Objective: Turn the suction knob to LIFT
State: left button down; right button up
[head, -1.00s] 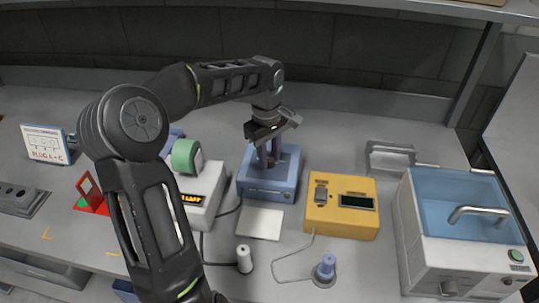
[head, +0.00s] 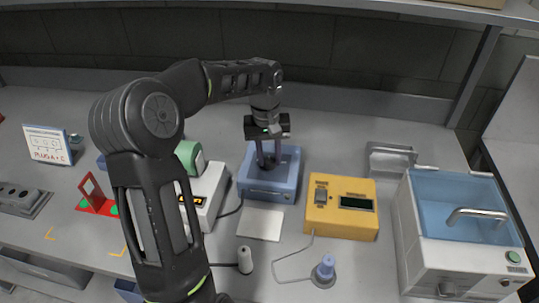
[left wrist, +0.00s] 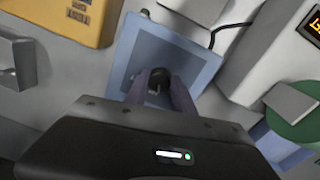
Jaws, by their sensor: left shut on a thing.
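My left gripper (head: 268,164) points down over the device. In the left wrist view its fingers (left wrist: 159,88) are on both sides of the knob and shut on it. The fingers and palm hide part of the knob, and I cannot read a LIFT mark or a pointer. My right gripper is not in view.
A yellow box (head: 343,227) with a switch and display stands right of the device. A white box (head: 205,200) with an orange display and a green reel (head: 187,155) are at its left. A white card (head: 260,223) lies in front. A blue-lidded bath (head: 440,200) is far right.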

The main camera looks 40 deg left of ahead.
pick_arm(q)
jog(key=m+p, duration=0.1)
jog(key=m, duration=0.3)
jog(key=shift+m, duration=0.3)
jog(key=m, duration=0.3)
jog(key=shift+m+p, duration=0.3)
jog(key=shift+m, duration=0.1)
jog(key=m, duration=0.4)
jog(key=shift+a+g+p, duration=0.1)
jog(key=shift+g+p, duration=0.2)
jog(key=m, duration=0.4)
jog(key=c, duration=1.1)
grip_release()
jog(key=shift+w, duration=0.1)
jog(key=shift+r, duration=0.1)
